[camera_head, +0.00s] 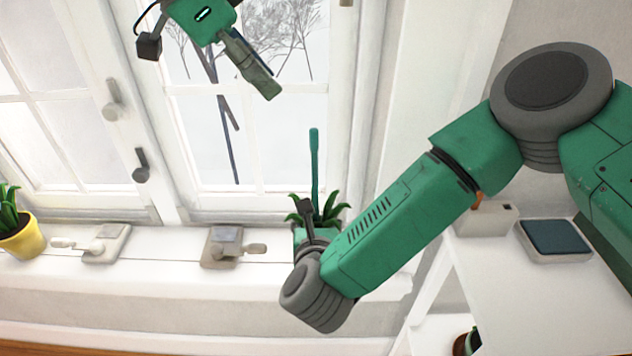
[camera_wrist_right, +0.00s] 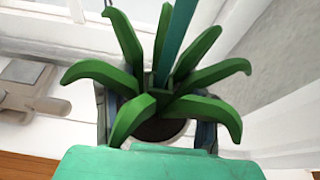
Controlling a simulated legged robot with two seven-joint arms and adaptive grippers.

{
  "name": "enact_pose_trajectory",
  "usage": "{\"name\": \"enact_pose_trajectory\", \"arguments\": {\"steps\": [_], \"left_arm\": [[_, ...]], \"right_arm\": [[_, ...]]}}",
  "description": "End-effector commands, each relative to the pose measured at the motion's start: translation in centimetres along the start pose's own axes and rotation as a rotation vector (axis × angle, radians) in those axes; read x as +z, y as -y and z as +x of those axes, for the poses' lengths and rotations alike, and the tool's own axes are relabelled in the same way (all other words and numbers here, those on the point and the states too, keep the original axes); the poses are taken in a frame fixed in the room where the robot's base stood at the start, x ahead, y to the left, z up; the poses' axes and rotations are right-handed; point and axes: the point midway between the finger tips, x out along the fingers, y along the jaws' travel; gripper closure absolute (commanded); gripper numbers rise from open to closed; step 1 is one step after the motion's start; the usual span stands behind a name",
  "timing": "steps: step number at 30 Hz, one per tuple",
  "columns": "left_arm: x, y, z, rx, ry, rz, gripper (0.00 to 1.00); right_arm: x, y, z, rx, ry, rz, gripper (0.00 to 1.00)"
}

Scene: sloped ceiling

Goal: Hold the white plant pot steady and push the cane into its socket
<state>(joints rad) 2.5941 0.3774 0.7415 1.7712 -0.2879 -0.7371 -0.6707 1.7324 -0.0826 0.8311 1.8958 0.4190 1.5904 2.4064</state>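The white plant pot (camera_wrist_right: 163,147) holds a spiky green plant (camera_wrist_right: 165,95) and dark soil. In the head view the plant (camera_head: 328,214) stands on the sill, its pot mostly hidden behind my right wrist. The teal cane (camera_head: 314,160) rises upright from among the leaves, also in the right wrist view (camera_wrist_right: 178,40). Its lower end and socket are hidden. My right gripper (camera_wrist_right: 155,128) has one finger on each side of the pot; leaves hide whether both touch. My left gripper (camera_head: 270,92) hangs above and left of the cane's top, apart from it. Its finger gap is unclear.
A yellow pot (camera_head: 20,240) stands at the sill's left end. Two latch-like fittings, one pale (camera_head: 105,243) and one brownish (camera_head: 222,248), lie on the sill. A dark-topped box (camera_head: 553,238) sits on the white shelf at right. Window panes stand behind the sill.

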Motion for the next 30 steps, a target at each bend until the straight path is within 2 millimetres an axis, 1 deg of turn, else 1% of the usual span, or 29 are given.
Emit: {"name": "enact_pose_trajectory", "arguments": {"steps": [7, 11, 14, 21, 24, 27, 30], "left_arm": [[0.0, 0.0, 0.0, 0.000, 0.000, 0.000, 0.63], [0.0, 0.0, 0.0, 0.000, 0.000, 0.000, 0.63], [0.0, 0.0, 0.0, 0.000, 0.000, 0.000, 0.63], [0.0, 0.0, 0.0, 0.000, 0.000, 0.000, 0.63], [0.0, 0.1, 0.0, 0.000, 0.000, 0.000, 0.63], [0.0, 0.1, 0.0, 0.000, 0.000, 0.000, 0.63], [0.0, 0.1, 0.0, 0.000, 0.000, 0.000, 0.63]], "right_arm": [[-0.1, 0.0, -0.1, 0.000, -0.002, -0.001, 0.60], [-0.1, -0.1, -1.2, 0.001, -0.004, 0.000, 0.60], [-0.2, -0.1, -2.9, 0.003, -0.006, -0.001, 0.60], [-0.3, -0.1, -8.1, 0.003, -0.007, -0.002, 0.60], [-0.2, -0.1, -9.8, 0.002, -0.005, -0.002, 0.60], [-0.2, -0.1, -11.0, 0.002, -0.005, -0.001, 0.60], [-0.2, -0.1, -11.6, 0.001, -0.004, -0.001, 0.60]]}}
